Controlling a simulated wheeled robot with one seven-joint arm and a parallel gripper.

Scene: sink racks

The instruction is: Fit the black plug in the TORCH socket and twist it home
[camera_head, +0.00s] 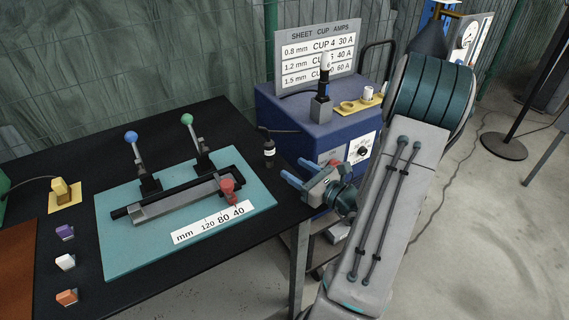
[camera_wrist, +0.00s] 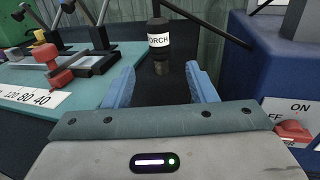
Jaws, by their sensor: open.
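My gripper (camera_head: 292,168) is open and empty at the right edge of the black table. Its two blue fingers also show in the wrist view (camera_wrist: 161,72), spread apart. A black plug (camera_head: 269,150) with a white label stands near the table's right edge, just beyond the fingertips. In the wrist view the black plug (camera_wrist: 157,27) is upright between the finger lines, with "ORCH" readable on its label and a brownish metal end below. A dark cable runs from near it toward the blue machine (camera_head: 290,120). I cannot make out the TORCH socket in either view.
The teal board (camera_head: 120,255) carries a clamp with blue and green knobbed levers and a red block (camera_head: 227,190). A sign (camera_head: 318,55), a black stand (camera_head: 321,108) and a yellow tray (camera_head: 358,106) are on the machine. Coloured blocks lie at the table's left.

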